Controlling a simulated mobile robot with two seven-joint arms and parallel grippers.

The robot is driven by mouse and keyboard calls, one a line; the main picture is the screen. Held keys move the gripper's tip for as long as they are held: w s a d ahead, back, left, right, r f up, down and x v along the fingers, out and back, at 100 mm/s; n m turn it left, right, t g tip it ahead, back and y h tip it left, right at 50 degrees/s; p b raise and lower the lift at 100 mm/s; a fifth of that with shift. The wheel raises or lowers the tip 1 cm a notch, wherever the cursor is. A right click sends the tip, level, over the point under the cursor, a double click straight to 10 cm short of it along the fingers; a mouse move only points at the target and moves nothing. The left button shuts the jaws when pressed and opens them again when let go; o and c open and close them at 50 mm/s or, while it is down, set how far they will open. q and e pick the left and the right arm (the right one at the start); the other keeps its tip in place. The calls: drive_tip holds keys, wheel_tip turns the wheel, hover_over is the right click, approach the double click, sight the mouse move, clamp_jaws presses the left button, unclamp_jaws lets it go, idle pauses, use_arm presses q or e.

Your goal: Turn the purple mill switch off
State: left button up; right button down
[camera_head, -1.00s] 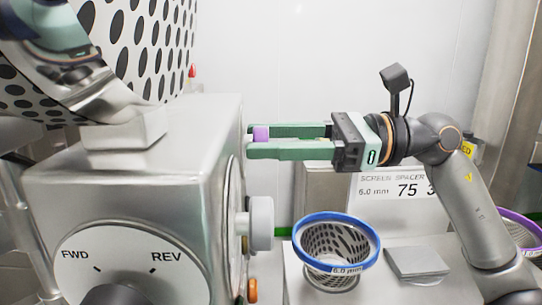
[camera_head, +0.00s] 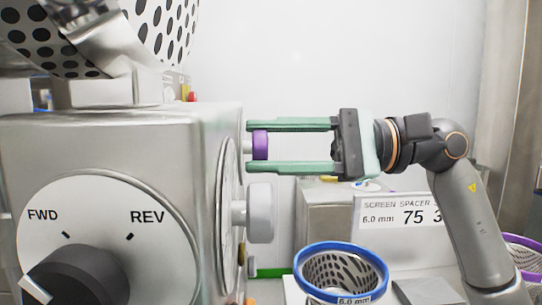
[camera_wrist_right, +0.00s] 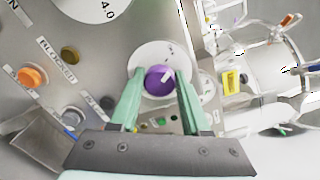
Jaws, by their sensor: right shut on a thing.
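The purple mill switch (camera_head: 260,145) is a round knob on the right side face of the steel machine housing (camera_head: 150,140). My right gripper (camera_head: 251,146) reaches it from the right, with one green finger above and one below. It is shut on the knob. In the right wrist view the purple knob (camera_wrist_right: 158,81) sits between the fingertips, in front of a pale round plate (camera_wrist_right: 150,52). A white mark shows on the knob's face; which setting it points to cannot be read. My left gripper is not in view.
A large grey knob (camera_head: 261,212) sticks out just below the gripper. A black FWD/REV dial (camera_head: 80,278) faces front. A blue-rimmed screen basket (camera_head: 342,252) stands below right. An orange button (camera_wrist_right: 33,77) is on the panel. The white wall behind is clear.

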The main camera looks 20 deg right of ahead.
drive_tip(key=shift+n+b, duration=0.3)
drive_tip(key=shift+n, duration=0.5)
drive_tip(key=shift+c, duration=1.8)
unclamp_jaws()
drive_tip(key=b+v, duration=0.1)
drive_tip(key=v, duration=1.1)
drive_tip(key=shift+d, duration=0.3)
drive_tip(key=shift+s, duration=0.15)
